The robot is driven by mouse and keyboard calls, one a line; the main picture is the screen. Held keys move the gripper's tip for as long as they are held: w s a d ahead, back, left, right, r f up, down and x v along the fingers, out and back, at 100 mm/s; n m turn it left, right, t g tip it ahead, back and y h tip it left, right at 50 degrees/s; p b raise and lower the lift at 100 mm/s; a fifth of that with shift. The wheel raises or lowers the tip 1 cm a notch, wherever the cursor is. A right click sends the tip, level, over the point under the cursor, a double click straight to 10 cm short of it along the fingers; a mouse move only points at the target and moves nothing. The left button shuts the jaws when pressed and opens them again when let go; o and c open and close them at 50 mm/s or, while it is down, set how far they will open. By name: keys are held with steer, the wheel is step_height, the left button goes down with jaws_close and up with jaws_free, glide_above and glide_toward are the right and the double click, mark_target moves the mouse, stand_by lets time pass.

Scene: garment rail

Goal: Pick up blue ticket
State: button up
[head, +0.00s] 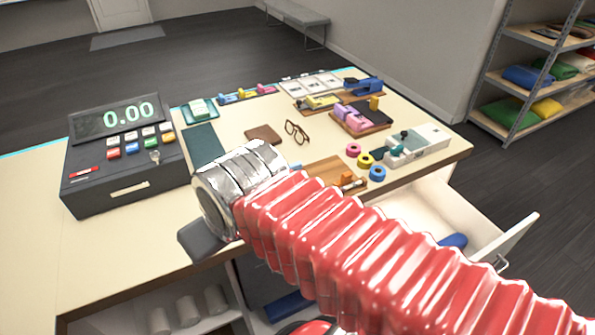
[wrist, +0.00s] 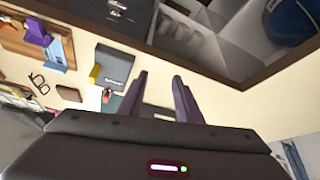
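No thing is clearly a blue ticket in either view. In the head view, a small blue item (head: 225,98) lies at the counter's back edge, left of a yellow item (head: 246,93) and a pink one (head: 266,88). A blue roll (head: 377,173) lies at the right, near a yellow roll (head: 365,160) and a pink roll (head: 353,150). It is too small to tell whether any is a ticket. My gripper (wrist: 160,75) is open in the wrist view, its two dark fingers apart over the cream counter, with nothing seen between them. My arm hides part of the counter in the head view.
A cash register (head: 120,155) stands at the left. A brown wallet (head: 263,134) and glasses (head: 296,131) lie mid-counter. A grey-white device (head: 425,140) stands at the right corner. An open drawer (head: 425,205) juts out at the right front. Shelves (head: 530,70) stand beyond.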

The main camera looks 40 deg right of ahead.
steer(key=shift+o, duration=0.5)
steer(key=o, duration=0.3)
steer(key=shift+w+d+r, duration=0.15)
steer(key=shift+w+d, duration=0.2)
steer(key=o, duration=0.6)
steer(key=w+d+r+m, duration=0.1)
steer(key=w+d, duration=0.6)
steer(key=d, duration=0.4)
steer(key=shift+d+r+m+g+h, duration=0.3)
steer(key=shift+r+m+g+h, duration=0.1)
steer(key=w+d+f+m, duration=0.1)
steer(key=w+d, duration=0.1)
steer(key=d, duration=1.5)
steer(key=shift+w+d+f+m+g, duration=0.15)
steer(key=shift+w+d+m+g, duration=0.1)
steer(key=shift+d+m+g, duration=0.1)
steer(key=shift+f, duration=0.1)
steer(key=x, duration=0.8)
steer(key=shift+w+d, duration=0.1)
steer(key=shift+d, duration=0.05)
steer(key=shift+f, duration=0.1)
